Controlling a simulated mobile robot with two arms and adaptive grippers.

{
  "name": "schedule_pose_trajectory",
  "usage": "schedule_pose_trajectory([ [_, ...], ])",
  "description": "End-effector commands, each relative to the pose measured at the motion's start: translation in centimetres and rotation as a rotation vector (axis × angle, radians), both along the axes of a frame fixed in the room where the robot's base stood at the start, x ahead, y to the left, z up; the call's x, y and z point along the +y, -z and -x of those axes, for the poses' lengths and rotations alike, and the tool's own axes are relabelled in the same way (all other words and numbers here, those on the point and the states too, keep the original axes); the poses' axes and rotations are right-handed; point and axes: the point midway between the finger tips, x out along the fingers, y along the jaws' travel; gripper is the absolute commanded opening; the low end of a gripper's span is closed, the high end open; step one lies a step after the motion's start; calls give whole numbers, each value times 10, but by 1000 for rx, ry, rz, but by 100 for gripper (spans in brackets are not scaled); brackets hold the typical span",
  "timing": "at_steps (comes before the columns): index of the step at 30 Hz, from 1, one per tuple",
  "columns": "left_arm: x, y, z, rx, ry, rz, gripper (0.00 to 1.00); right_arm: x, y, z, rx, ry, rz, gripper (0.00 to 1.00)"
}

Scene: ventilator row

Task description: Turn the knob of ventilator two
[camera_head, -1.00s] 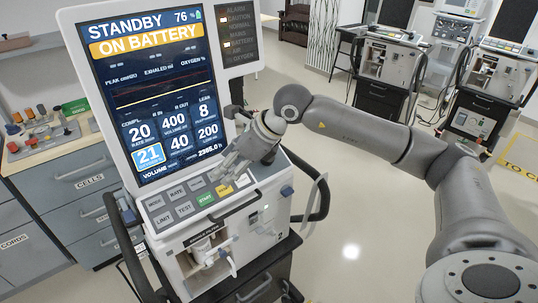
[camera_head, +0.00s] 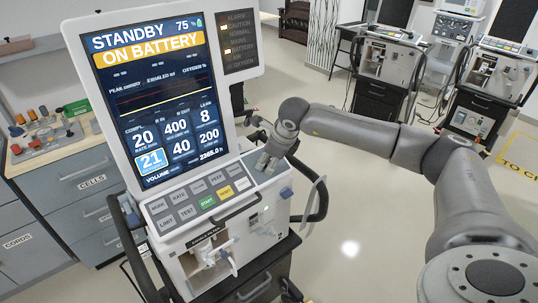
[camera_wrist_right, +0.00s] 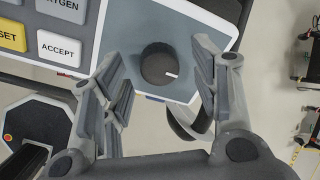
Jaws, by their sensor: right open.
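The ventilator (camera_head: 178,265) in front of me has a tall screen (camera_head: 160,105) reading STANDBY and ON BATTERY. Its sloped key panel (camera_head: 186,208) carries grey, green and yellow keys. The dark round knob (camera_wrist_right: 158,64) with a white mark shows in the right wrist view, on a blue-grey plate right of the ACCEPT key. My right gripper (camera_wrist_right: 160,85) is open, its fingers on either side of the knob with gaps. In the head view my right gripper (camera_head: 268,163) is over the panel's right end and hides the knob. My left gripper is not in view.
A bench (camera_head: 75,150) with drawers and small coloured parts stands at the left. More ventilators (camera_head: 390,65) stand at the back right. A dark side handle (camera_head: 318,200) curves beside the near machine.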

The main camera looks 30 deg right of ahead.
Motion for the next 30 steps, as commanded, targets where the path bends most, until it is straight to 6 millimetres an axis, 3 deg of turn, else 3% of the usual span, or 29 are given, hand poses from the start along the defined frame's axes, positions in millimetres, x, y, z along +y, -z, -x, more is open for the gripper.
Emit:
schedule_pose_trajectory([
  [12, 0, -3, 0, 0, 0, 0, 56, 0, 11, -5, 0, -1, 0, 56],
  [23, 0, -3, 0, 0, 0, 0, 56, 0, 10, -5, 0, 0, 0, 11],
  [30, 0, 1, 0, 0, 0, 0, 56, 0, 11, -5, 2, 18, -9, 10],
])
